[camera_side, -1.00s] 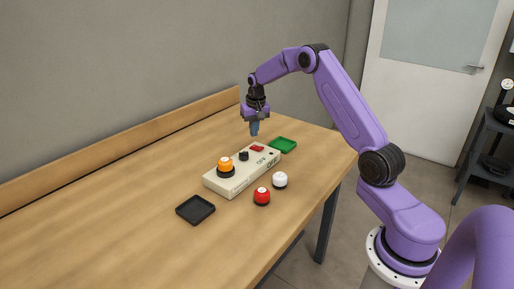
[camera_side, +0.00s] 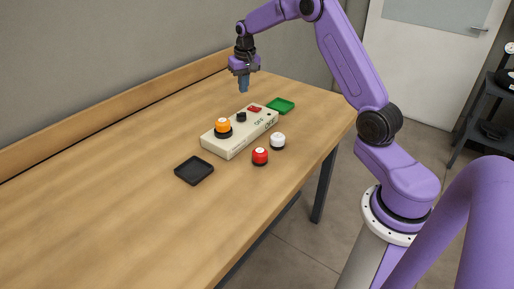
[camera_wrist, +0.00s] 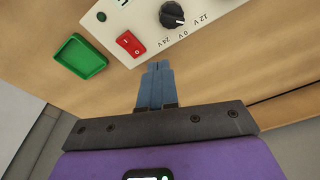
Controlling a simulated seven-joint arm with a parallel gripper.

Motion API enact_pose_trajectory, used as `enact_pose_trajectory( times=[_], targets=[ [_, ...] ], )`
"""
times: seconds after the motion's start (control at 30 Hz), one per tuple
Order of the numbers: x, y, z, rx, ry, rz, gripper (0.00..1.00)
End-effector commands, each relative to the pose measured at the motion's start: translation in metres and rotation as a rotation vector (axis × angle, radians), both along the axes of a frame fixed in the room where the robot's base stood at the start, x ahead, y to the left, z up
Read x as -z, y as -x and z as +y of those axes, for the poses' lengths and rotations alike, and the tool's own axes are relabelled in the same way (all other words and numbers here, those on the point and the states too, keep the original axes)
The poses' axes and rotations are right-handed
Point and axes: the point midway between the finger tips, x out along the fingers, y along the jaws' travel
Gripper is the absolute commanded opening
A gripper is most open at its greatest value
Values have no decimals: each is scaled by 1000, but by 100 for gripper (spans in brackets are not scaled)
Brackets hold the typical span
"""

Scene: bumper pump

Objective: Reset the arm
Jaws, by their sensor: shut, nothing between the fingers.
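The beige control box (camera_side: 229,147) lies on the table. It bears an orange dome (camera_side: 222,124) in a black ring, a black knob (camera_side: 241,117) and a red rocker switch (camera_side: 255,109). In the wrist view the knob (camera_wrist: 172,15) sits by voltage marks, and the red switch (camera_wrist: 130,43) is just left of the fingertips. The gripper appears clear of the box.
A green tray (camera_side: 281,105) lies beyond the box, a black tray (camera_side: 194,171) in front of it. The wooden table (camera_side: 110,190) is otherwise clear, with a raised back board (camera_side: 120,112).

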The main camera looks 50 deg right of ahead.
Motion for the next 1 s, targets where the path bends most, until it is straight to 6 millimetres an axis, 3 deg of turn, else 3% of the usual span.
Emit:
enact_pose_trajectory(
  times=[0.03, 0.2, 0.37, 0.5, 0.73, 1.0],
  targets=[
    [-8, 5, 26, -61, -1, 2, 0],
    [-28, 38, 108, -269, -3, 17, 0],
    [-43, 86, 172, -466, -3, 32, 0],
    [-52, 138, 216, -637, -1, 45, 0],
    [-60, 233, 259, -920, 7, 68, 0],
    [-56, 344, 264, -1248, 21, 93, 0]
  ],
)
